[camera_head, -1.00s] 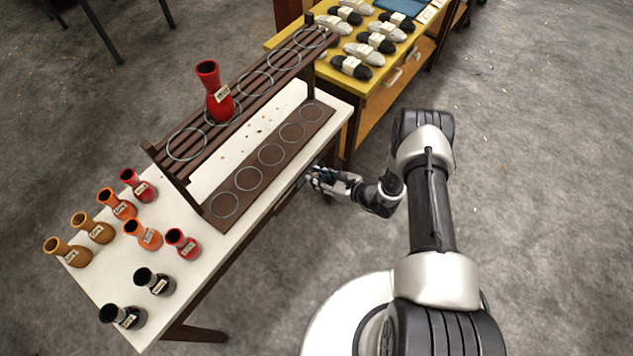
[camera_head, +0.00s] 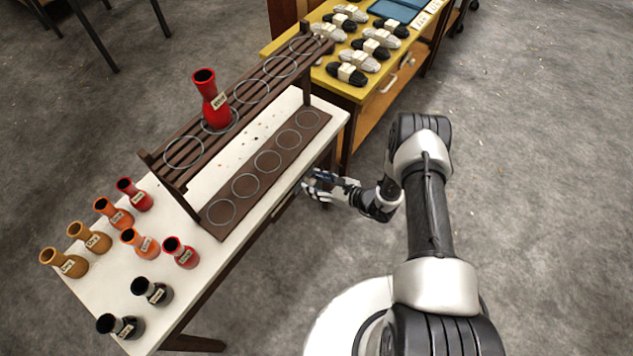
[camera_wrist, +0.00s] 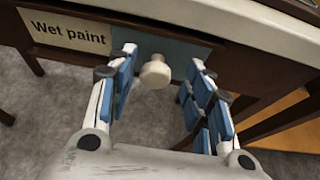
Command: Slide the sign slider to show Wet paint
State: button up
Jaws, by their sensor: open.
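The sign slider is a teal panel (camera_wrist: 178,52) set in the dark front of the white-topped table. Its round cream knob (camera_wrist: 155,72) sticks out toward me. Left of the panel, a cream sign reading "Wet paint" (camera_wrist: 68,33) is uncovered. Whatever lies behind the panel is hidden. My gripper (camera_wrist: 164,58) is open, with one blue-padded finger on each side of the knob. I see a gap on both sides, so the fingers do not grip it. In the head view my gripper (camera_head: 318,187) is at the table's right-hand front edge, and the sign is not visible there.
A dark rack (camera_head: 183,152) holds a red goblet drum (camera_head: 209,98). Several small labelled drums, such as a black one (camera_head: 152,291), stand on the white table (camera_head: 95,290). A yellow table (camera_head: 345,85) with shoe-like items stands behind. The floor to the right is clear.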

jog(key=v, duration=1.2)
jog(key=shift+w+r, duration=0.15)
jog(key=s+a+r+n+g, duration=0.25)
jog(key=r+n, duration=0.25)
jog(key=r, duration=0.4)
jog(key=s+a+r+n+g, duration=0.1)
jog(key=a+r+n+g, duration=0.2)
jog(key=r, duration=0.7)
jog(key=s+a+r+n+g, duration=0.1)
jog(key=s+r+n+g, duration=0.1)
jog(key=r+n, duration=0.55)
jog(key=s+d+r+n+t+h, duration=0.2)
jog(key=s+d+r+n+h, duration=0.2)
jog(key=s+r, duration=0.4)
jog(key=s+d+r+n+t+h, duration=0.1)
jog(key=s+d+r+n+h, duration=0.3)
jog(key=s+r, duration=0.5)
jog(key=s+n+h, duration=0.1)
jog(key=n+h, duration=0.1)
jog(key=shift+d+t+h, duration=0.25)
jog(key=shift+t+h, duration=0.1)
jog(key=shift+h, duration=0.05)
